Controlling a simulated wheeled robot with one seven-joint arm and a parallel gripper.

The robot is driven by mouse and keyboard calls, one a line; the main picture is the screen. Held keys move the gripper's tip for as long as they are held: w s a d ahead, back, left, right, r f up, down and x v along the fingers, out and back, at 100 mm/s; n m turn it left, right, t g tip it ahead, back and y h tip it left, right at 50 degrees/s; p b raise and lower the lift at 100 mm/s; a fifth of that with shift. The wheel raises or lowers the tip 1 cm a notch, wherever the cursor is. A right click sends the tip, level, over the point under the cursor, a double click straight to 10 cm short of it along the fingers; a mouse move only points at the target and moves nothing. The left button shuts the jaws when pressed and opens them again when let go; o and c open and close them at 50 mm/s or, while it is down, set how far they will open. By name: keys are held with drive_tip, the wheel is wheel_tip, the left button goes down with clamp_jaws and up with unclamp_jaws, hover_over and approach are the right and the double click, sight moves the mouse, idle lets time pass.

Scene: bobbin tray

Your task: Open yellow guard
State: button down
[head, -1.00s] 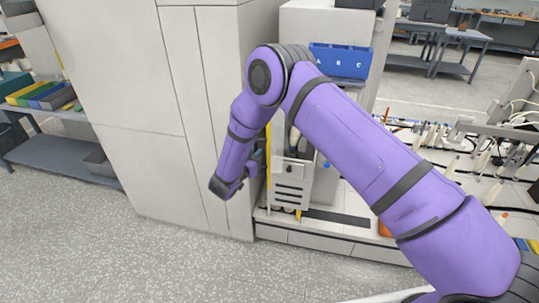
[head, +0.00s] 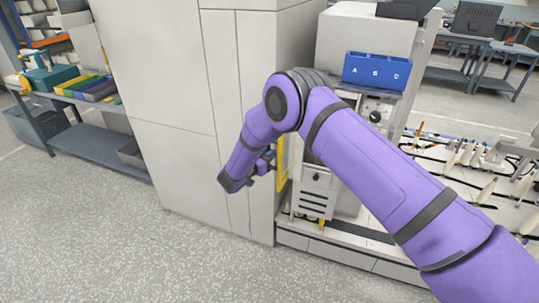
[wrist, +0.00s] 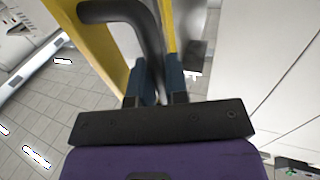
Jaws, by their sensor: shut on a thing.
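The yellow guard (head: 282,165) shows edge-on in the head view, at the left side of the machine front beside the tall cabinet. Part of it is hidden behind my arm. In the wrist view its yellow frame (wrist: 98,45) stands close in front of my gripper. A black curved handle (wrist: 148,30) runs from the frame down between my fingers. My gripper (wrist: 157,82) is shut on this handle. In the head view my gripper (head: 266,163) is small, beside the guard's left face, and its fingertips are hard to make out.
The tall pale cabinet (head: 175,110) stands close left of the guard and my forearm. A blue bin marked A, B, C (head: 377,72) sits on top of the machine. A bench with white bobbins (head: 480,180) lies to the right. The speckled floor in front is clear.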

drive_tip(key=c, duration=1.1)
unclamp_jaws()
drive_tip(key=shift+c, duration=0.2)
drive_tip(key=v, duration=1)
drive_tip(key=shift+s+a, duration=0.25)
